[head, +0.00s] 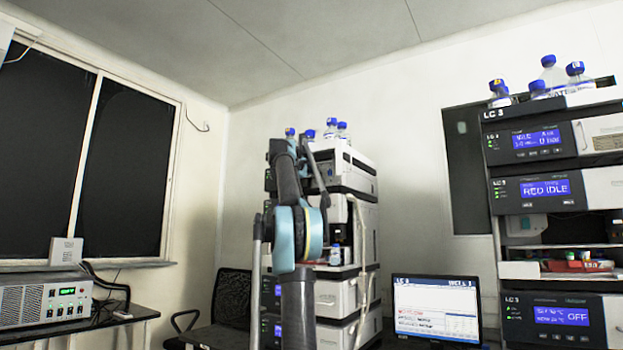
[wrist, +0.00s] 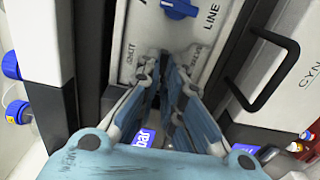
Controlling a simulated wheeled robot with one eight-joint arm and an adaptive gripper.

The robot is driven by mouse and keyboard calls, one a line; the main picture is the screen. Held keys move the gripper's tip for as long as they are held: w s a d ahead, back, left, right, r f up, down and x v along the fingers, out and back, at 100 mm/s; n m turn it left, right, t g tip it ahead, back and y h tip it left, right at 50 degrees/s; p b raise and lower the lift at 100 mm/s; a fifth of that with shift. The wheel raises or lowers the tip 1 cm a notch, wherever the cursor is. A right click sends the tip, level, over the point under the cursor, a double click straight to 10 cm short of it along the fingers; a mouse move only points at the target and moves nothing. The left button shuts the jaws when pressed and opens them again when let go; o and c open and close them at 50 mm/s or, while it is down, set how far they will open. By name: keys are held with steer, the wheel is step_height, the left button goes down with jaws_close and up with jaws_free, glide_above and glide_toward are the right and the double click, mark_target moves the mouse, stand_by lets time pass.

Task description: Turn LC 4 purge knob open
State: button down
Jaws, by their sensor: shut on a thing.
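In the wrist view my gripper (wrist: 167,62) has both fingers against a pale instrument panel (wrist: 200,38), between two small labels; the left one seems to read SHUT, the right one is blurred. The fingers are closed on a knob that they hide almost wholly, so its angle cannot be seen. A blue knob (wrist: 180,8) marked LINE sits just beyond the fingertips, apart from them.
A black handle (wrist: 262,75) stands out close to the right of the fingers. Blue bottle caps (wrist: 18,111) show at the left.

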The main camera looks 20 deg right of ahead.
steer(key=c, duration=1.7)
jaws_free()
steer(key=shift+w+a+f, duration=0.1)
steer(key=shift+w+f, duration=0.05)
steer(key=v, duration=1.2)
steer(key=s+a+f+m+g+y, duration=0.1)
steer(key=s+f+m+g+y, duration=0.1)
steer(key=s+f, duration=0.8)
steer(key=s+a+f+m+g+y, duration=0.15)
steer(key=s+f, duration=0.25)
steer(key=f, duration=1.2)
steer(key=s+f+m+g+y, duration=0.25)
steer(key=s+f, duration=0.45)
steer(key=f, duration=0.6)
steer(key=s+a+f+g+y, duration=0.1)
steer(key=s+a+f, duration=0.4)
steer(key=f, duration=0.9)
steer(key=s+a+f+m+g+y, duration=0.1)
steer(key=s+a+f+y, duration=0.3)
steer(key=s+f, duration=0.7)
steer(key=s+a+f+y, duration=0.3)
steer(key=s+a+f, duration=0.3)
steer(key=f, duration=1.1)
steer(key=shift+s+f+m+g, duration=0.15)
steer(key=shift+s+g, duration=0.05)
steer(key=shift+s, duration=0.6)
steer(key=shift+s+f+m+g, duration=0.1)
steer(key=shift+s+m+g, duration=0.1)
steer(key=shift+s, duration=0.6)
